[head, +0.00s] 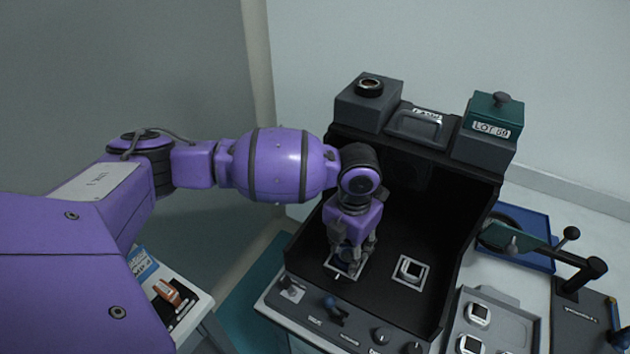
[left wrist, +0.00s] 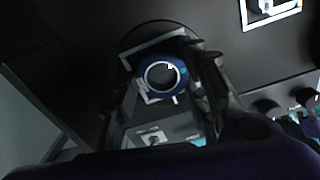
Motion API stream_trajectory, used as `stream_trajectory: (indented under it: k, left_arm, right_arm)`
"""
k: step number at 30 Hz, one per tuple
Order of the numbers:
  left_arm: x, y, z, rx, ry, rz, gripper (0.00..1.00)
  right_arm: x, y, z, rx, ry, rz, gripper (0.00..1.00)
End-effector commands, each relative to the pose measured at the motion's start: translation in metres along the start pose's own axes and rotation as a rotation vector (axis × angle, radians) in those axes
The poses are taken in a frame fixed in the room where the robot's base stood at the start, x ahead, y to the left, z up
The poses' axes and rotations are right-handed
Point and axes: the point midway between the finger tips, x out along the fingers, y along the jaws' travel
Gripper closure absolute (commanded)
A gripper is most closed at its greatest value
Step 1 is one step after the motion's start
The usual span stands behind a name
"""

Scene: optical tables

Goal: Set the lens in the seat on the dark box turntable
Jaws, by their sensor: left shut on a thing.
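My left gripper (head: 352,262) points down inside the black open-fronted dark box (head: 455,215), over its left floor. It is shut on the lens (left wrist: 161,76), a round glass in a blue ring, which shows between the fingers in the left wrist view. A white square outline (left wrist: 150,50) lies below and around the lens, with a dark round turntable edge (left wrist: 140,25) behind it. In the head view the fingers largely hide the lens and the seat. I cannot tell whether the lens touches the seat. My right gripper is not in view.
A second white square (head: 410,272) with a pale framed piece lies to the right on the box floor. Knobs line the front panel (head: 320,318). A grey tray (head: 490,325) with square pieces and a dark lever stand (head: 580,285) are at the right.

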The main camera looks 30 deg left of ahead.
Motion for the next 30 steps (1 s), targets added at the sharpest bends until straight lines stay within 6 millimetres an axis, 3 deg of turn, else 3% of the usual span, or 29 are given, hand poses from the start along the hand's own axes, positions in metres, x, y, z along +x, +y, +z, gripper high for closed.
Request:
stream_trajectory:
  k: [1, 2, 6, 15, 19, 30]
  left_arm:
    - [0.001, -0.001, 0.001, 0.001, -0.002, 0.000, 0.85]
    - [0.001, -0.001, 0.001, 0.001, -0.002, 0.000, 0.56]
    - [0.000, -0.001, 0.001, 0.001, -0.002, 0.000, 0.40]
    - [-0.001, -0.001, 0.002, 0.001, -0.003, 0.000, 0.40]
    - [-0.011, 0.000, 0.002, 0.002, -0.006, 0.002, 0.40]
    - [-0.087, -0.001, 0.003, 0.002, -0.007, 0.001, 0.40]
  right_arm:
    - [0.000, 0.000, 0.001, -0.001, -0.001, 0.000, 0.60]
    - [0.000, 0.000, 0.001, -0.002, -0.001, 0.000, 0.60]
    - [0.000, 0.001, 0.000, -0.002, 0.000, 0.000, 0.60]
    - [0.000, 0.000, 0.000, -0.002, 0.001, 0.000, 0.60]
    - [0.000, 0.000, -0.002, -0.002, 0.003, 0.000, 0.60]
    - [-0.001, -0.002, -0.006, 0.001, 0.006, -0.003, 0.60]
